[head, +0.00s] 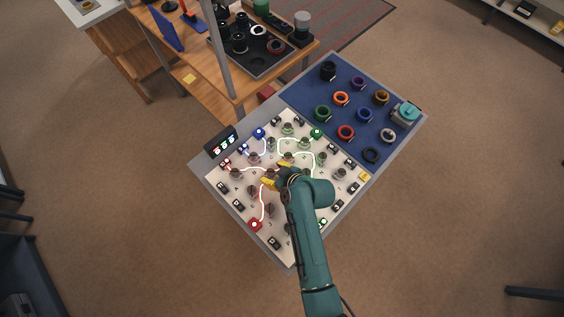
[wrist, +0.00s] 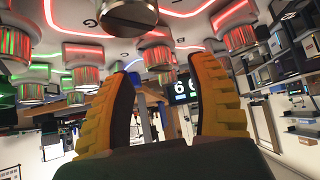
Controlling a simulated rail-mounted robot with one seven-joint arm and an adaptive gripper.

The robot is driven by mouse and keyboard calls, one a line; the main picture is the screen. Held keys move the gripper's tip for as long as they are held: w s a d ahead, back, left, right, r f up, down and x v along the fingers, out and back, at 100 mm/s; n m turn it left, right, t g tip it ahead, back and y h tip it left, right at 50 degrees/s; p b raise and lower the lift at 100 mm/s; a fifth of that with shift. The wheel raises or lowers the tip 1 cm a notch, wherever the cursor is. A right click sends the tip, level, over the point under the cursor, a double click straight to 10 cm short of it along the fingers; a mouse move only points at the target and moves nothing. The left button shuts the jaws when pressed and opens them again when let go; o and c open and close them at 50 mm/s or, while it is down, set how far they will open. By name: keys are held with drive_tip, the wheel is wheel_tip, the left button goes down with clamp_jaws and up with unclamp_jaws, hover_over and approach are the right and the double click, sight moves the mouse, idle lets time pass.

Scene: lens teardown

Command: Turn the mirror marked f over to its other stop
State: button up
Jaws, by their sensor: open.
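The wrist view looks upside down, with the board along the top. There my gripper (wrist: 163,72) is open, with nothing clearly between the fingers. A dark round disc (wrist: 128,17) and silver cylindrical mounts (wrist: 157,57) show near the fingertips. My arm hides part of the board.
A blue mat (head: 310,98) at the board's upper right holds several coloured rings and a teal device (head: 404,113). A digit display (head: 222,141) stands at the board's left corner. A wooden bench (head: 240,92) with a grey post (head: 219,45) stands behind.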

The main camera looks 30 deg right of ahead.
drive_tip(key=v, duration=0.9)
drive_tip(key=shift+s+r, duration=0.15)
drive_tip(key=shift+s, duration=0.1)
